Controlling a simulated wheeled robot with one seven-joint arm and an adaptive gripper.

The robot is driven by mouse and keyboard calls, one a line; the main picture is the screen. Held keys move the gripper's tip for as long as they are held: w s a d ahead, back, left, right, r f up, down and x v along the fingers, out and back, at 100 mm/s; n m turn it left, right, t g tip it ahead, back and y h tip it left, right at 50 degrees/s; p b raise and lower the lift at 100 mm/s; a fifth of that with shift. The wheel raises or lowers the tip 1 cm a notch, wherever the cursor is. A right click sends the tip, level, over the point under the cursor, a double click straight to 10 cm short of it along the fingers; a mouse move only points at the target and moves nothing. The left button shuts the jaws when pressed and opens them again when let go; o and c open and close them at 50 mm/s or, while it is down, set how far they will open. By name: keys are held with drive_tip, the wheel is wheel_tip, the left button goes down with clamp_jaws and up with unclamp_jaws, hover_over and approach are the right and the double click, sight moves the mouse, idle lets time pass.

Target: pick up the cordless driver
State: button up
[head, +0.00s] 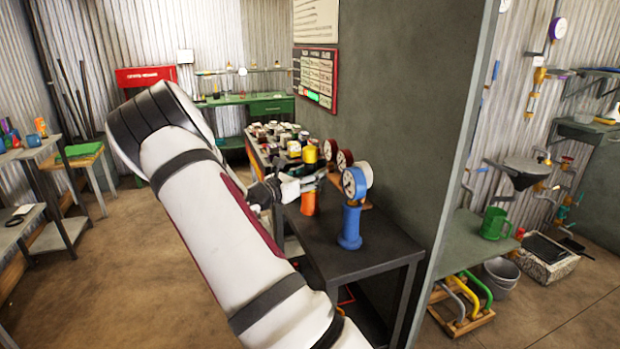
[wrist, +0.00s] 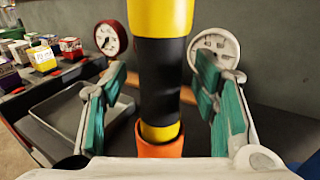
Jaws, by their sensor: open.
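The yellow and black cordless driver (wrist: 162,70) stands upright in the middle of the wrist view. Its lower end sits in an orange holder (wrist: 160,147), and its top runs out of the frame. In the head view its yellow top (head: 310,154) shows above my gripper (head: 312,181), with the orange holder (head: 308,203) below. My gripper is open in the wrist view (wrist: 162,82), one teal-padded finger on each side of the driver. A gap shows between each pad and the black grip. The middle of the driver is hidden by my gripper in the head view.
A blue stand with a round gauge (head: 350,215) is right of the driver on the dark bench (head: 375,262). Several small boxes (wrist: 42,58) lie to the left. The bench front is clear.

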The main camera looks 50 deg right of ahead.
clamp_jaws()
